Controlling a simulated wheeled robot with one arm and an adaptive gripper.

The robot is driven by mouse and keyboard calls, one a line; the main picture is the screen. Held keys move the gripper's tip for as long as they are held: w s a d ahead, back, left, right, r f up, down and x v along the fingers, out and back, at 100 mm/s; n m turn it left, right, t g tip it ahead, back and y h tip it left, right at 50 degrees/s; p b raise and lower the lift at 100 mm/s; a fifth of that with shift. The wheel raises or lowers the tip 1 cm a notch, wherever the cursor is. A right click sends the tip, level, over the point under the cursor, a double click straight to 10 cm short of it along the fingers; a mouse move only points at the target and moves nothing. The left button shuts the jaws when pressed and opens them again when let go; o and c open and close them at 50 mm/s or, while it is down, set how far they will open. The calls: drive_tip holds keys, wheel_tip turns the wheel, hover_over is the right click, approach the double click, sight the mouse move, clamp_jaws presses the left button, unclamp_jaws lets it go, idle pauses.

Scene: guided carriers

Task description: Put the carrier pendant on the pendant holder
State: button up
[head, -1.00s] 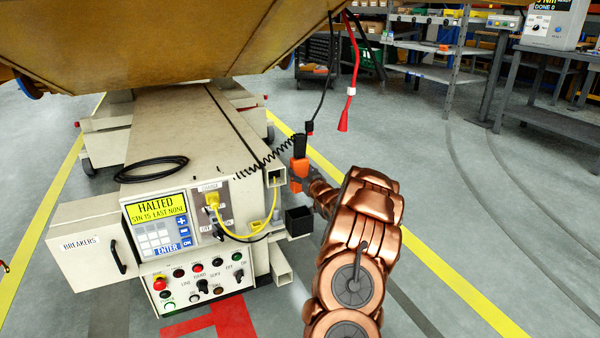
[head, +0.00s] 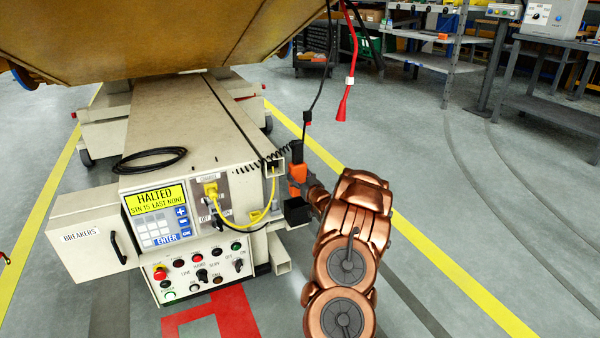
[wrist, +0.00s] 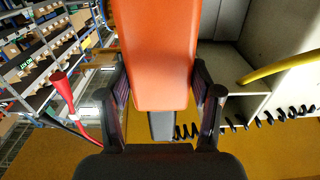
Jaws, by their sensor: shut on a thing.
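The carrier pendant (head: 297,174) is orange with a black upper part and a coiled black cord. It is upright just above the pendant holder (head: 298,212), a small black open-topped box on the carrier's right side. I cannot tell whether its lower end touches or enters the holder. My gripper (head: 307,184) reaches in from the right and is shut on the pendant. In the wrist view the orange pendant body (wrist: 162,50) fills the space between the two dark fingers of my gripper (wrist: 158,88); the holder is not clearly seen there.
The carrier's control panel (head: 160,217) reads HALTED. A yellow cable (head: 262,212) loops from its socket close to the holder. A red-ended cable (head: 345,100) and a black cable hang above. A breaker box (head: 85,238) stands at left. Floor to the right is clear.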

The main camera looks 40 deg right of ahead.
drive_tip(key=shift+f, duration=4.65)
drive_tip(key=shift+f+p, duration=0.4)
drive_tip(key=shift+f, duration=0.75)
drive_tip(key=o, duration=1.8)
drive_tip(key=shift+f, duration=0.1)
drive_tip(key=shift+c, duration=0.2)
drive_tip(key=shift+s+a+f, duration=0.15)
drive_tip(key=shift+s+a, duration=0.05)
drive_tip(key=shift+s, duration=0.35)
drive_tip(key=v, duration=1.1)
